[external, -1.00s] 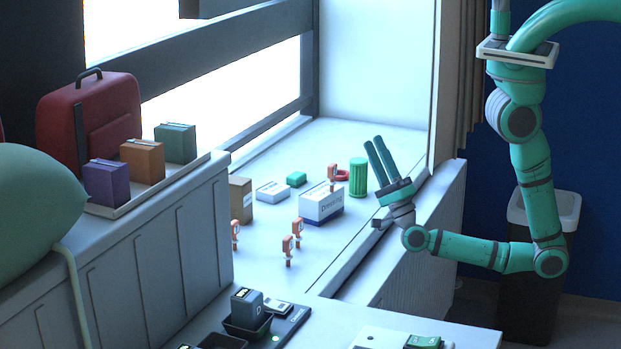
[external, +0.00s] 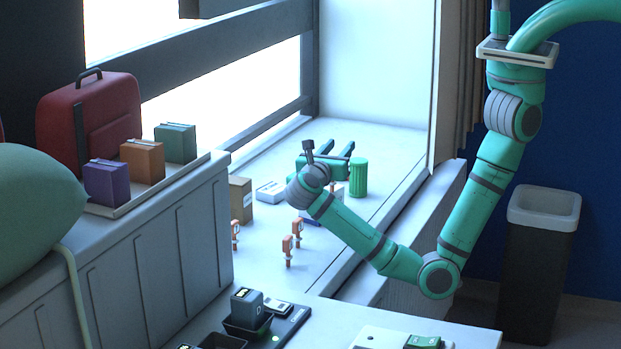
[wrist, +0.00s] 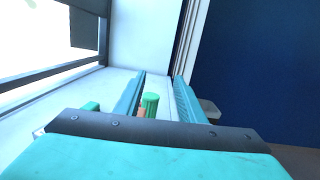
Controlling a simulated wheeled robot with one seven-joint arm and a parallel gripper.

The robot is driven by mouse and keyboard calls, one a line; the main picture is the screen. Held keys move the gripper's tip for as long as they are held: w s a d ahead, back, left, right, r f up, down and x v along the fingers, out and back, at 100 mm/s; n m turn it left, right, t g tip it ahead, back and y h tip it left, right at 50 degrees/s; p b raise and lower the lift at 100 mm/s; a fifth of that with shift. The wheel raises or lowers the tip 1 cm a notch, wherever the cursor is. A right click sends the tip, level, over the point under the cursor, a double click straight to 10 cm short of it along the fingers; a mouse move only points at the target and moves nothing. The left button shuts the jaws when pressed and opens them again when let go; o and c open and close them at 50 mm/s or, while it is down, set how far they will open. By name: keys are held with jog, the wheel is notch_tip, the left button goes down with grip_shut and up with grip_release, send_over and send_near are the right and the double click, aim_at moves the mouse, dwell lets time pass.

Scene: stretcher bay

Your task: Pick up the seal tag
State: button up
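Several small orange upright pieces stand on the white sill; one (external: 287,251) and another (external: 297,232) are near its front, and one (external: 235,235) is at the left. I cannot tell for sure which thing is the seal tag. My gripper (external: 336,147) is over the back of the sill, fingers apart and pointing away from the external camera. In the wrist view the open fingers (wrist: 161,78) have a green ribbed cylinder (wrist: 150,102) and a bit of orange (wrist: 141,113) beyond, between them. Nothing is seen held. My wrist hides most of the white carton and the red ring.
The green cylinder (external: 358,178) stands just right of my gripper. The window frame (external: 250,52) is behind, and a wall panel (external: 373,65) closes the sill's far end.

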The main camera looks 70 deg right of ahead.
aim_at(337, 187)
jog(key=w+a+f+y, duration=0.2)
jog(key=a+f+y, duration=0.3)
jog(key=shift+m+g+y, duration=0.3)
jog(key=shift+m, duration=0.1)
jog(key=x, duration=0.5)
jog(key=shift+f, duration=0.1)
jog(key=shift+x, duration=2.75)
jog(key=shift+w+r, duration=0.15)
jog(key=shift+r, duration=0.05)
grip_shut()
